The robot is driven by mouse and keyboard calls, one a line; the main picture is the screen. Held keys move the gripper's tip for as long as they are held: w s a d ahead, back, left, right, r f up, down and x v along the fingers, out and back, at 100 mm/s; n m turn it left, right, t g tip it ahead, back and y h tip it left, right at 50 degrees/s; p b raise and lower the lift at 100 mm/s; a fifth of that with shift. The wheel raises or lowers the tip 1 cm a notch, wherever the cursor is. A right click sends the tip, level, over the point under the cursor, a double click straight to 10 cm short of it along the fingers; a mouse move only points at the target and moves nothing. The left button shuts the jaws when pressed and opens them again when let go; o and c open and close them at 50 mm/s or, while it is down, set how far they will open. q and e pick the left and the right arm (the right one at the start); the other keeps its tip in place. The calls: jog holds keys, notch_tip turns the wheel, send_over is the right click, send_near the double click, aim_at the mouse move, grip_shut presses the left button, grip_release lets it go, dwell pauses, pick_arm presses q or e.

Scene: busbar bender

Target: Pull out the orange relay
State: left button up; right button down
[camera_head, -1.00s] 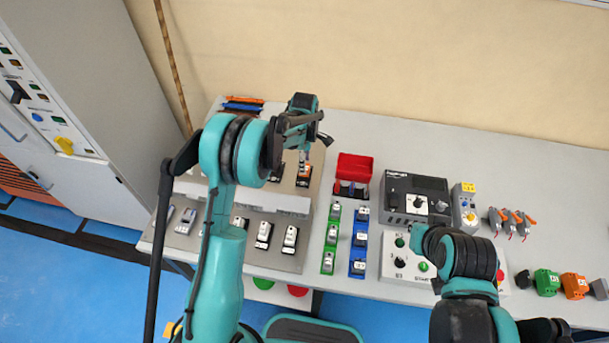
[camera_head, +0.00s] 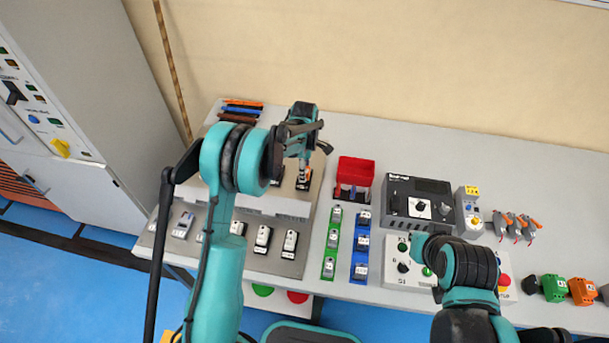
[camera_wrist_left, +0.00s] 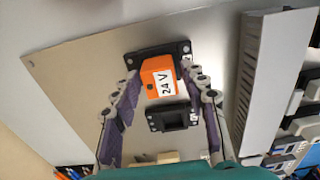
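The orange relay (camera_wrist_left: 160,76), marked 24V, stands in a black socket (camera_wrist_left: 180,48) on a metal plate in the left wrist view. My left gripper (camera_wrist_left: 162,72) is open, with one purple-padded finger on each side of the relay. Small gaps seem to show between the fingertips and the relay's sides. In the head view my left gripper (camera_head: 303,165) points down at the upper step of the grey rack, and it mostly hides the relay.
An empty black socket (camera_wrist_left: 174,117) sits beside the relay. A pale raised duct (camera_wrist_left: 262,85) runs along the plate's right side. In the head view, a red bin (camera_head: 355,171) and a black device (camera_head: 418,200) stand right of the rack.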

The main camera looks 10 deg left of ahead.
pick_arm(q)
grip_shut()
jog(key=shift+r, duration=0.2)
jog(key=shift+r+p, duration=0.65)
jog(key=shift+r, duration=0.4)
jog(key=shift+r+p, duration=1.35)
jog(key=shift+r, duration=1.15)
